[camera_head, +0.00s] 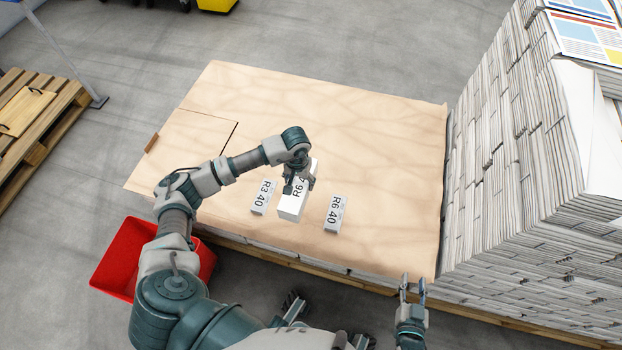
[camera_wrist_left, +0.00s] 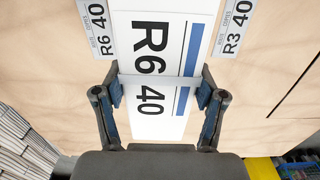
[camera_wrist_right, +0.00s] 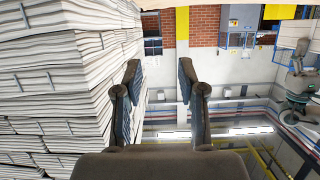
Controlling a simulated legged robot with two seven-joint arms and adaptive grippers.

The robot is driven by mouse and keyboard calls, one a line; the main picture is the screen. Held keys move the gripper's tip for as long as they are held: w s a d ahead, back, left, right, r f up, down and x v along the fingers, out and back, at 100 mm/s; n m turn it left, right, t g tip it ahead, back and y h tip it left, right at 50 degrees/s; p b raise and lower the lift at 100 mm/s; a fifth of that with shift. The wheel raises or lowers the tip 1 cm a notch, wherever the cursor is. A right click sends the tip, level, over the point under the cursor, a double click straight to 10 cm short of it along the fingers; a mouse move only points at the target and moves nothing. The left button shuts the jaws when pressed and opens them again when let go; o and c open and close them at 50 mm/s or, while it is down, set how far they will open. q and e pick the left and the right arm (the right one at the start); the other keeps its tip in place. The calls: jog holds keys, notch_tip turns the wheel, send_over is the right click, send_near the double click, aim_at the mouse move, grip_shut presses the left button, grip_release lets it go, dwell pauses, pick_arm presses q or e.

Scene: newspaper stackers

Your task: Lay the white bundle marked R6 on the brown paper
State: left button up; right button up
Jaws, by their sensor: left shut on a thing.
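The white bundle marked R6 40 (camera_head: 291,207) is in my left gripper (camera_head: 299,183), over the brown paper (camera_head: 340,120). It looks raised above the paper, between two small grey labels. In the left wrist view the fingers (camera_wrist_left: 160,92) are shut on both sides of the bundle (camera_wrist_left: 172,40), whose face has a blue stripe. The label R6 40 (camera_head: 335,213) lies on the paper to the right of the bundle, and the label R3 40 (camera_head: 263,197) to its left. My right gripper (camera_head: 413,288) is open and empty near the paper's front edge; its spread fingers show in the right wrist view (camera_wrist_right: 160,88).
A tall stack of newspapers (camera_head: 520,170) stands along the right side of the paper. A red bin (camera_head: 122,257) sits on the floor at the front left. A wooden pallet (camera_head: 50,118) is at the far left. The back half of the paper is clear.

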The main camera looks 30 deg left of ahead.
pick_arm(q)
jog(key=f, duration=0.1)
jog(key=f+b, duration=0.2)
jog(key=shift+w+a+f, duration=0.1)
jog(key=shift+w+a, duration=0.15)
jog(key=shift+a, duration=0.05)
pick_arm(e)
notch_tip(320, 180, up, 6)
jog(key=t, duration=0.1)
jog(key=shift+s+d+t, duration=0.25)
jog(key=shift+d+t, duration=0.05)
jog(key=shift+d, duration=0.15)
pick_arm(q)
jog(key=shift+a, duration=0.2)
pick_arm(e)
jog(key=shift+a+y, duration=0.2)
jog(key=shift+y, duration=0.1)
pick_arm(q)
jog(key=shift+s, duration=0.1)
jog(key=shift+d+f+b, duration=0.1)
jog(key=shift+f+b, duration=0.55)
jog(key=shift+f, duration=0.25)
notch_tip(320, 180, down, 5)
jog(key=b, duration=0.3)
jog(key=shift+f+b, duration=0.45)
pick_arm(e)
jog(key=s+r+m+t+y, duration=0.1)
jog(key=s+r+t, duration=0.2)
jog(key=r+t, duration=0.7)
jog(key=shift+r, duration=0.35)
